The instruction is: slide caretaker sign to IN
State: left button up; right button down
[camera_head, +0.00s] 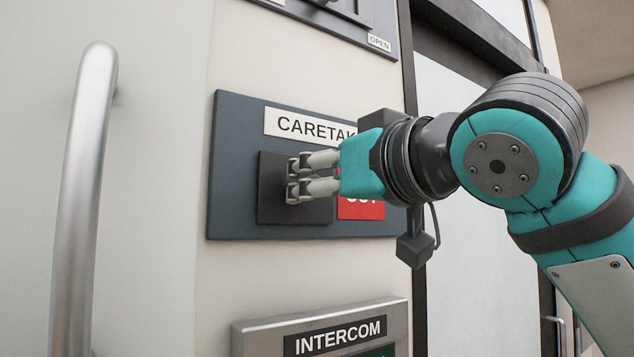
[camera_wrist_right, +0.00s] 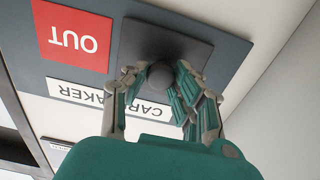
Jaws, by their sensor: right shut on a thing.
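The caretaker sign (camera_head: 228,150) is a dark grey board on the wall, with a white label (camera_head: 293,124) that my right arm partly covers. A dark square slider plate (camera_head: 268,205) covers the left part of the board. The red OUT field (camera_head: 362,208) shows to its right, partly behind my gripper. My right gripper (camera_head: 298,178) is at the plate. In the right wrist view, the gripper (camera_wrist_right: 160,75) is shut on a round dark knob (camera_wrist_right: 160,76) on the plate. The OUT field (camera_wrist_right: 75,37) is uncovered there; no IN field is visible. My left gripper is not in view.
A vertical metal door handle (camera_head: 84,190) stands at the left. A metal intercom panel (camera_head: 320,325) is below the sign. Another panel marked OPEN (camera_head: 379,43) is above it. A dark-framed door (camera_head: 470,230) is behind my right arm.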

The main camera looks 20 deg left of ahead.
jog(key=w+d+p, duration=0.4)
jog(key=w+d, duration=0.3)
jog(key=w, duration=0.1)
jog(key=shift+w, duration=0.4)
jog(key=shift+r, duration=0.1)
jog(key=c, duration=1.3)
grip_release()
jog(key=shift+w, duration=0.1)
jog(key=shift+o, duration=1.3)
jog(key=shift+w+d, duration=0.1)
